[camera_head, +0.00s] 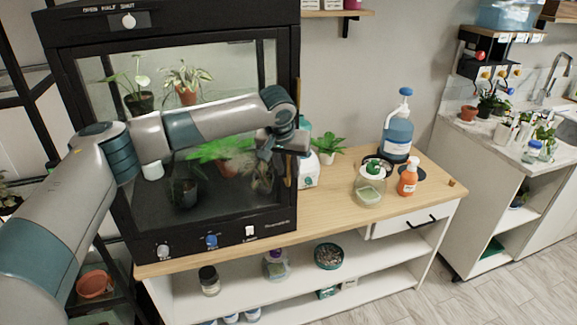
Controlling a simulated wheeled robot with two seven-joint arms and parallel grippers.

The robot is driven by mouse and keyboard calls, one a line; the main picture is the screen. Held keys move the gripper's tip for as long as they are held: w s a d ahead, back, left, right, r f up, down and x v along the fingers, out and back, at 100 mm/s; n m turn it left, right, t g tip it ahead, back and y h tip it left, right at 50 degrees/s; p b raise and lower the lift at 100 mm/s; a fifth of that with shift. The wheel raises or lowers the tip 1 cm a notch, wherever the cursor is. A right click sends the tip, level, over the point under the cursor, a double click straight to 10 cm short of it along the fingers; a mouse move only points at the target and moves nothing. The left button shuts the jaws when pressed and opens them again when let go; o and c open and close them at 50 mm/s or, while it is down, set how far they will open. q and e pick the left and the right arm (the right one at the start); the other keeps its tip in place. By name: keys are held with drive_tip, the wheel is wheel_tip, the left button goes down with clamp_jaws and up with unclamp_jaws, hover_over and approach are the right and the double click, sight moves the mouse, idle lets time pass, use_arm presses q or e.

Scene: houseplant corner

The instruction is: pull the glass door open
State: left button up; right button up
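A black plant cabinet (280,219) stands on the wooden worktop, tilted in the picture. Its glass door (225,52) fills the front and looks shut; potted plants show behind it. A thin tan upright strip (298,92), which looks like the door's handle, runs along the right edge of the front. My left arm reaches across the glass. My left gripper (285,146) is at this right edge, beside or around the strip, and hides its middle part. I cannot tell whether its fingers touch or grip it. My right gripper is not in view.
Right of the cabinet, the worktop (330,202) holds a small plant (327,145), a blue pump bottle (398,130), a green-topped jar (370,184) and an orange bottle (408,177). Bare wood lies in front of them. A sink counter (492,145) stands further right.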

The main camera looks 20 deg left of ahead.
use_arm(q)
drive_tip(key=shift+f, duration=0.15)
clamp_jaws()
